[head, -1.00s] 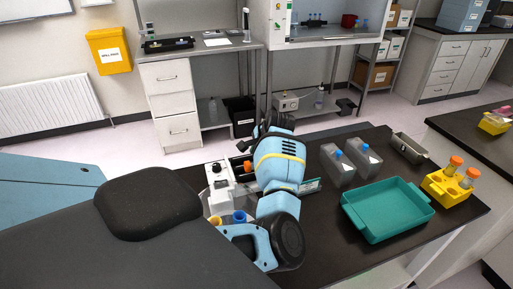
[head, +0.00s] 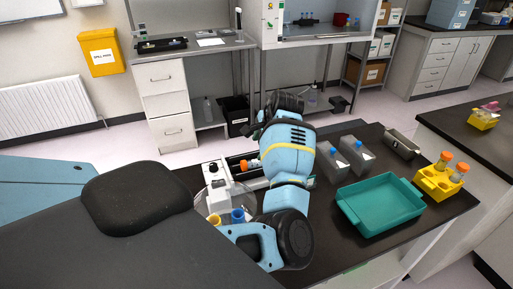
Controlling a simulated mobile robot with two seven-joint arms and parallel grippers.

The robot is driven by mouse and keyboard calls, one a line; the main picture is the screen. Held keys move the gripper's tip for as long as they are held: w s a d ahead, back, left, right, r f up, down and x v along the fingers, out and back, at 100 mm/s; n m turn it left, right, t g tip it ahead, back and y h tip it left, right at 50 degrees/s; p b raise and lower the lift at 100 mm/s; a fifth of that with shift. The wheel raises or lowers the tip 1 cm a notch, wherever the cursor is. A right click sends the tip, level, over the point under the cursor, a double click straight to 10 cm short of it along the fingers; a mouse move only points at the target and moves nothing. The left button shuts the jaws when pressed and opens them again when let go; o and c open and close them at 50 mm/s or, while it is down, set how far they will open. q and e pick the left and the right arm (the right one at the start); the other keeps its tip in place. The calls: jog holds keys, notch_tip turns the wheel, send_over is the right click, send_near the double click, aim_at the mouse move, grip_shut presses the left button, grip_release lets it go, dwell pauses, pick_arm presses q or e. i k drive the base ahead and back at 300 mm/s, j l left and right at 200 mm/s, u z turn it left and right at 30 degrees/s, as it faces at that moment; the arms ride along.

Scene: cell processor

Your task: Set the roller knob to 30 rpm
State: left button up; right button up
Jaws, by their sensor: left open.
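The roller device (head: 214,176) is a white control box with a small dark knob (head: 213,168) on its top face, standing at the left of the black bench. A bottle with an orange cap (head: 244,165) lies at the rollers beside the box. The markings at the knob are too small to read. My left arm rises in front of the rollers and covers their right part. My left gripper (head: 262,117) is at the arm's far end, dark and partly hidden, beyond the rollers and apart from the knob. It is open. My right gripper is out of view.
Right of my arm stand two grey flasks with blue caps (head: 357,144), a teal tray (head: 380,204), a metal tray (head: 402,144) and a yellow rack (head: 438,182) with orange-capped tubes. Blue and yellow containers (head: 238,215) stand close before the roller box.

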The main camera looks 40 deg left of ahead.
aim_at(214, 168)
jog(key=u, duration=1.45)
